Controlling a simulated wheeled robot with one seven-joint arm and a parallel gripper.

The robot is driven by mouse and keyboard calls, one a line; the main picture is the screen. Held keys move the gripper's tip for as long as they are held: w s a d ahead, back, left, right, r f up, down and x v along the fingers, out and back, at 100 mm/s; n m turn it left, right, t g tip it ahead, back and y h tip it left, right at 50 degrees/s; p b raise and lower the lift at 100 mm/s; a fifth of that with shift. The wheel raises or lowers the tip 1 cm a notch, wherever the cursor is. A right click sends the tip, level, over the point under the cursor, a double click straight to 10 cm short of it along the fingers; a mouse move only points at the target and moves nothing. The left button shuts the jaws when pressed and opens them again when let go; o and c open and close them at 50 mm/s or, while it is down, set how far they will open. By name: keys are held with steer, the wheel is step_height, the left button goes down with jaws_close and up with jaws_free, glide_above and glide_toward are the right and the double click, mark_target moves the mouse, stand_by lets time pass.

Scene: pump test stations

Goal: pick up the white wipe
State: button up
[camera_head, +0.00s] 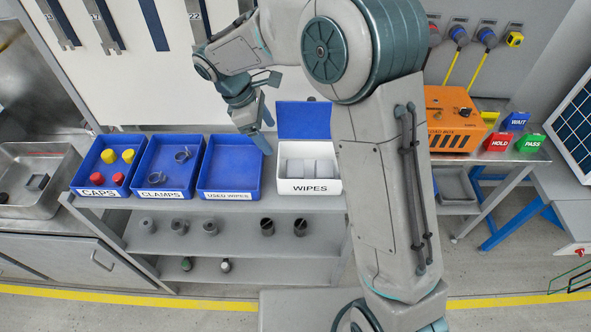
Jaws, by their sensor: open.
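White wipes (308,168) lie folded inside a white box labelled WIPES (310,187) on the bench shelf. They look pale grey, and my arm partly hides the right side of the box. A blue panel (305,120) stands upright at the back of the box. My gripper (265,131) is open and empty, pointing down. In the picture it is above and left of the wipes, over the back right of the blue USED WIPES bin. Its exact height cannot be told.
The blue USED WIPES bin (230,194) looks empty. Left of it are a CLAMPS bin (154,194) and a CAPS bin (96,192). An orange load box (455,112) and coloured signs (531,143) stand at right. Several dark fittings sit on the lower shelf (250,224).

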steer(key=b, duration=0.6)
glide_toward(292, 168)
steer(key=x, duration=0.3)
steer(key=shift+a, duration=0.2)
steer(key=b+x, duration=0.5)
steer(key=x, duration=0.1)
steer(key=shift+d, duration=0.25)
steer(key=shift+r, duration=0.1)
steer(key=c, duration=0.7)
